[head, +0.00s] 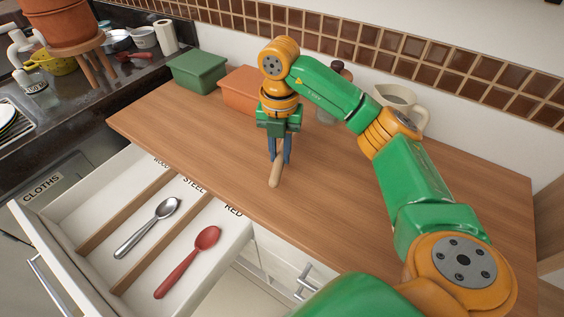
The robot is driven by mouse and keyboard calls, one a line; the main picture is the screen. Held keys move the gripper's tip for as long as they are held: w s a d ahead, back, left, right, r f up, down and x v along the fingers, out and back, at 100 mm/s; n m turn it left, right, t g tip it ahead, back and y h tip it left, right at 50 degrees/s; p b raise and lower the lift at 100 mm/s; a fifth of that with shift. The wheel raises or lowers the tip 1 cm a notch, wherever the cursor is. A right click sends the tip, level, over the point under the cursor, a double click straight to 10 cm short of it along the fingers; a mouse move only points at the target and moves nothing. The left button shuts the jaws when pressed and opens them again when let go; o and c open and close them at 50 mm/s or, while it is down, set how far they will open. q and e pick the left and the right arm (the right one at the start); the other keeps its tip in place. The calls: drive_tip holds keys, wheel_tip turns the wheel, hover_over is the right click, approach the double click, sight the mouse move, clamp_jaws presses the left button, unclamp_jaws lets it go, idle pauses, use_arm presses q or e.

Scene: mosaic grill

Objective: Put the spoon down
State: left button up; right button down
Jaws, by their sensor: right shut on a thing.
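My right gripper (280,157) points down over the wooden counter and is shut on a wooden spoon (275,176). Only a pale rounded end of the spoon shows, sticking out toward the camera; the rest is hidden behind the fingers. I cannot tell whether it touches the counter. Below left is an open white drawer (226,243) with compartments lettered WOOD, STEEL and RED. A steel spoon (147,227) lies in the STEEL compartment and a red spoon (188,262) in the RED one. The visible part of the WOOD compartment is empty. My left gripper is out of view.
Wooden dividers (165,247) separate the compartments. A green box (199,71), an orange box (240,90) and a pale jug (403,103) stand along the back of the wooden counter (180,124). A dark bottle is partly behind my arm. The counter's left-middle area is clear.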

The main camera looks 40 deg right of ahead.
sight(282, 156)
wheel_tip(282, 156, down, 3)
drive_tip(key=shift+s+d+r+p, duration=0.15)
drive_tip(key=shift+r+p, duration=0.05)
drive_tip(key=shift+p, duration=0.35)
drive_tip(key=shift+f, duration=0.5)
drive_tip(key=c, duration=0.8)
unclamp_jaws()
